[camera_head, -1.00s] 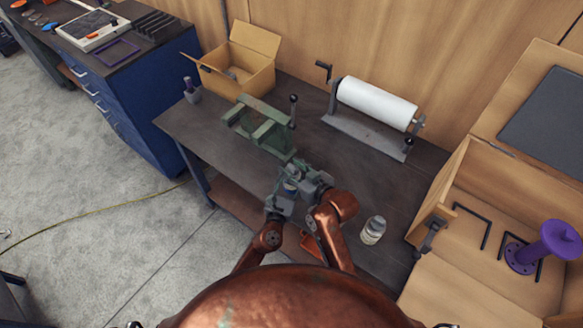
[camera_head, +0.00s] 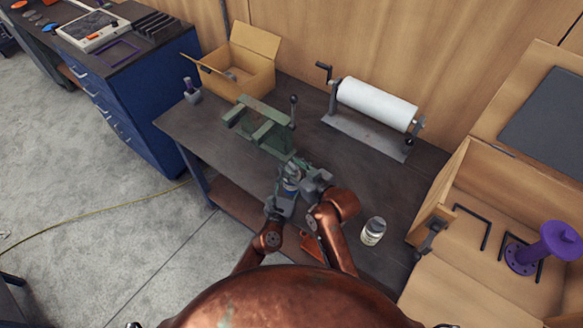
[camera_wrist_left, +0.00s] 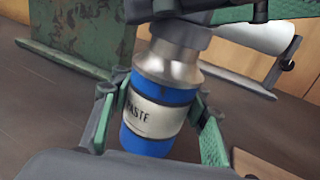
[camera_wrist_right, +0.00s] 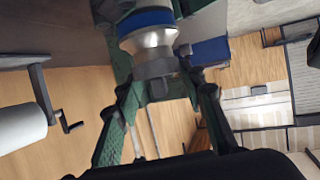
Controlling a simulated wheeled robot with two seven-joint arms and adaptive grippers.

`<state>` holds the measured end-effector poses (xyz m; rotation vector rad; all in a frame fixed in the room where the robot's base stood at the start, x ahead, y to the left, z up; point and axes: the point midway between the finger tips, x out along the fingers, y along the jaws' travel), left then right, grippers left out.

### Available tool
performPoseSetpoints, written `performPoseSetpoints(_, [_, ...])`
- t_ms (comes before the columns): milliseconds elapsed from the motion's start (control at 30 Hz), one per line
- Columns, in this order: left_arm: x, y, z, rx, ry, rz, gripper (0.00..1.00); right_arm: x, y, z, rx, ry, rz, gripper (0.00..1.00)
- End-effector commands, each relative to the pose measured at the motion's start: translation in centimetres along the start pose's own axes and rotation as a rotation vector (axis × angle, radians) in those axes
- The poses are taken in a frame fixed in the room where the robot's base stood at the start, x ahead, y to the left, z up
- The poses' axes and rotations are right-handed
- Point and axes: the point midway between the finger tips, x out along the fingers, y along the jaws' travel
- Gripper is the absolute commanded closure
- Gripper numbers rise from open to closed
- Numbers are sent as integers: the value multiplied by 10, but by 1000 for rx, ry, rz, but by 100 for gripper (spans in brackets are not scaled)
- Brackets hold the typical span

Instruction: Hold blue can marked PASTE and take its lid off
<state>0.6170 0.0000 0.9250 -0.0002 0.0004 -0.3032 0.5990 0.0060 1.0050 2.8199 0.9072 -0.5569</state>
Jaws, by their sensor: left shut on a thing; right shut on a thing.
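The blue can marked PASTE (camera_wrist_left: 158,112) stands nearly upright in the left wrist view, with a silver shoulder on top. My left gripper (camera_wrist_left: 152,108) is shut around its blue body. A grey lid (camera_wrist_left: 180,34) sits directly above the shoulder; I cannot tell whether it is loose. My right gripper (camera_wrist_right: 160,85) is shut on the lid, which also shows in the right wrist view (camera_wrist_right: 158,78) against the silver part. In the head view the can (camera_head: 291,184) is small and partly hidden between my left gripper (camera_head: 286,192) and right gripper (camera_head: 303,176).
A green vise (camera_head: 262,124) stands just behind the grippers. A white roll on a stand (camera_head: 376,104) is behind right. A cardboard box (camera_head: 238,65) is at the back left.

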Motion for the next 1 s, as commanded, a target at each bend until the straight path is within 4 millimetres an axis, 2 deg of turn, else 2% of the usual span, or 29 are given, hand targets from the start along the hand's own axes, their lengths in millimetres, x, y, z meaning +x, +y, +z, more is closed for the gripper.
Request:
performPoseSetpoints(233, [0,0,1,0,-2,0,100,-3,0,-8,0,1,0,92])
performPoseSetpoints(600, [0,0,1,0,-2,0,100,-4,0,-10,0,1,0,92])
performPoseSetpoints(900, [0,0,1,0,-2,0,100,-17,0,-40,-1,2,-1,92])
performPoseSetpoints(1000, [0,0,1,0,-2,0,100,-19,0,-45,0,1,-1,92])
